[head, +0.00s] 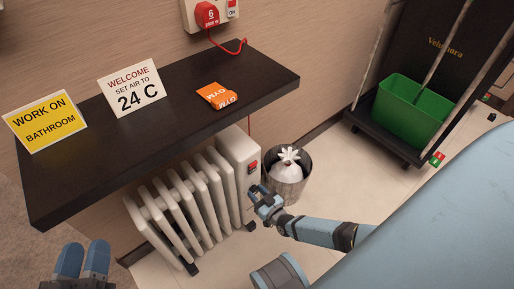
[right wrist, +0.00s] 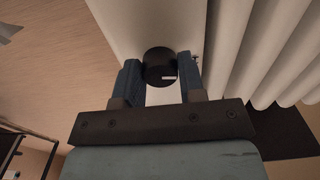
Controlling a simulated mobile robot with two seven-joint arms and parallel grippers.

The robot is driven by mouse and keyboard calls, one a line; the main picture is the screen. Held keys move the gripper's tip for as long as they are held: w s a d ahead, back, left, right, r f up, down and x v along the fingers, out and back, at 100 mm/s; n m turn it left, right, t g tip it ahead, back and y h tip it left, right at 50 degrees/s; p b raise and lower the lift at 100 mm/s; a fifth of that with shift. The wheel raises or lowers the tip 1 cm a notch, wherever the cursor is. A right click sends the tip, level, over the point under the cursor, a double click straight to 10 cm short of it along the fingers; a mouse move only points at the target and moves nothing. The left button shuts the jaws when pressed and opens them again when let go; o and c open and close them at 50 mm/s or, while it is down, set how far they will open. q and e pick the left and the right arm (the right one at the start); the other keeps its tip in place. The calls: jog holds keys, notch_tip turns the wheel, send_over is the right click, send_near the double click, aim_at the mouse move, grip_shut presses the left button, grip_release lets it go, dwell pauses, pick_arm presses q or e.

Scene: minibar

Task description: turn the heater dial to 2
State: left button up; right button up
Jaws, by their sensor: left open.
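The white heater (head: 205,190) stands under the dark shelf, with a red switch (head: 253,167) on its end panel. In the right wrist view the black round dial (right wrist: 160,66) shows a small pale mark at its lower right. My right gripper (right wrist: 161,78) has one blue finger on each side of the dial, with a narrow gap visible at the right finger. In the head view my right gripper (head: 262,200) is at the heater's end panel and largely hides the dial. I cannot read the dial's setting. My left gripper (head: 82,262) is open and empty at the lower left.
The dark shelf (head: 60,190) overhangs the heater and holds a yellow sign (head: 45,122), a white welcome sign (head: 132,84) and an orange card (head: 217,95). A green bucket (head: 412,112) is farther right.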

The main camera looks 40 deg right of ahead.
pick_arm(q)
jog(key=shift+f, duration=0.2)
pick_arm(e)
jog(key=shift+m, duration=0.4)
jog(key=m+b, duration=0.1)
jog(key=m, duration=0.3)
jog(key=shift+m+b, duration=0.3)
jog(key=shift+m, duration=0.1)
jog(key=m+b, duration=0.1)
jog(key=m, duration=0.2)
jog(key=shift+m, duration=0.4)
jog(key=m+b, duration=0.1)
jog(key=m, duration=0.2)
jog(key=shift+m, duration=0.5)
jog(key=shift+m+b, duration=0.35)
jog(key=shift+m, duration=0.45)
pick_arm(q)
jog(key=shift+m+g, duration=0.5)
jog(key=shift+g, duration=0.4)
notch_tip(320, 180, down, 5)
jog(key=shift+w+r, duration=0.15)
jog(key=shift+r, duration=0.05)
pick_arm(e)
jog(key=shift+m, duration=0.3)
pick_arm(q)
jog(key=shift+w+f, duration=0.1)
